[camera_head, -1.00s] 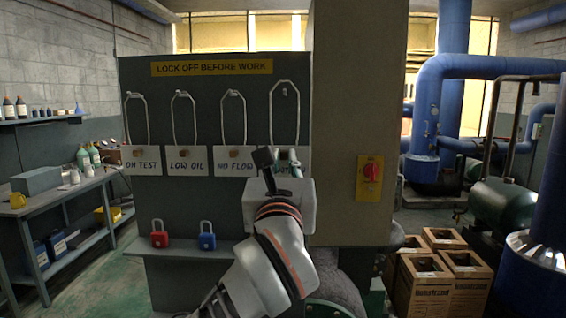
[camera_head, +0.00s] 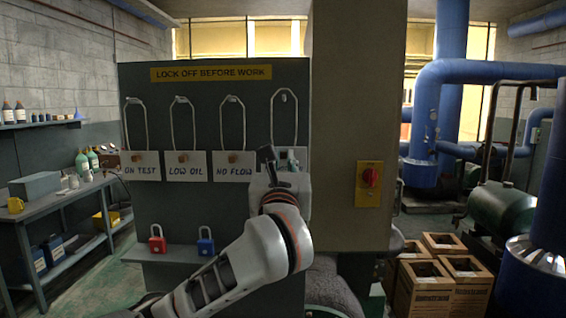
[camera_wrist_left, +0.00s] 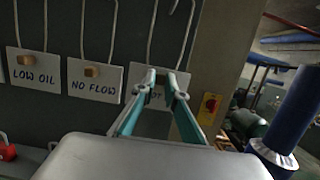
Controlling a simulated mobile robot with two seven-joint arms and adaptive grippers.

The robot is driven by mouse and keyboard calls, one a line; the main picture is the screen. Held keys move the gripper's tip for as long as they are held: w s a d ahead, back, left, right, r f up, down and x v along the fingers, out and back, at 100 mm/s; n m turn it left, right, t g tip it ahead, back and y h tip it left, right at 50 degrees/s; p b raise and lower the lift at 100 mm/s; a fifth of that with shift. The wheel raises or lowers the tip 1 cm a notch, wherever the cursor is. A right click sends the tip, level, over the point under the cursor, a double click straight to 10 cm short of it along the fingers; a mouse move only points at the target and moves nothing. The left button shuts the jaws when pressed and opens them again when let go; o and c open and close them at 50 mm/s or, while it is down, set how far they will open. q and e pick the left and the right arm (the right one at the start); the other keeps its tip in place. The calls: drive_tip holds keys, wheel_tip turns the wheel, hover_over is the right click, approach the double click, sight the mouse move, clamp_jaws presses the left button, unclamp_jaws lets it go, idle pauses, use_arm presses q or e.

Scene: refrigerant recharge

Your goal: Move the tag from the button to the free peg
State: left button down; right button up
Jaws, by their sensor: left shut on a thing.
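My left gripper (camera_head: 287,160) is in front of the right end of the dark board, shut on a white tag (camera_wrist_left: 153,122). The fingers hide most of the tag; only a few letters, "OT", show in the left wrist view. The tag's wire loop (camera_head: 284,90) rises above the gripper. It surrounds the fourth peg (camera_head: 284,98) in the picture, its top a little above it; I cannot tell whether it is on the peg. The red button (camera_head: 369,177) on its yellow plate carries no tag. My right gripper is not in view.
Tags "ON TEST" (camera_head: 140,165), "LOW OIL" (camera_head: 185,166) and "NO FLOW" (camera_head: 233,167) hang left of my gripper. Red (camera_head: 157,242) and blue (camera_head: 206,243) padlocks are at the lower shelf. A pillar (camera_head: 345,110) stands right of the board.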

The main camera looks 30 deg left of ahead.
use_arm(q)
drive_tip(key=shift+f+x, duration=0.15)
drive_tip(key=shift+x, duration=0.5)
drive_tip(key=shift+f+x, duration=0.15)
drive_tip(key=shift+x, duration=0.55)
drive_tip(key=shift+f+b, duration=0.3)
drive_tip(key=shift+f, duration=0.3)
drive_tip(key=c, duration=2)
unclamp_jaws()
drive_tip(key=v, duration=0.7)
drive_tip(key=shift+s+d+f, duration=0.1)
drive_tip(key=shift+s, duration=0.15)
